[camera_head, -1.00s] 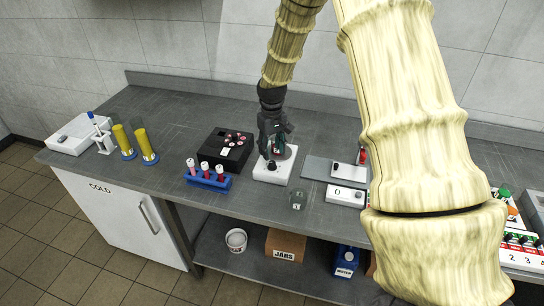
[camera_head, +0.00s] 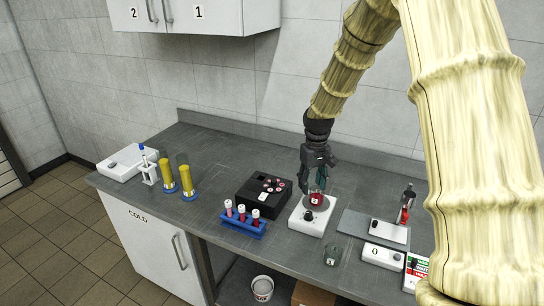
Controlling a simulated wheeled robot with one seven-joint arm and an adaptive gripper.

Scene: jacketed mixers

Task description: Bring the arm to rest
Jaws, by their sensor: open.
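My gripper (camera_head: 318,184) hangs from my arm over a small white device with a black knob (camera_head: 309,221). A round vessel with red contents (camera_head: 316,198) stands on that device. The gripper's fingers point down and are around or just above the top of this vessel. The jaws are open. Whether the fingers touch the vessel cannot be told from this view.
A black box with several round caps (camera_head: 262,192) and a blue rack of red tubes (camera_head: 243,225) stand left of the device. A glass beaker (camera_head: 331,255) is near the front edge. Yellow cylinders (camera_head: 187,180) stand further left.

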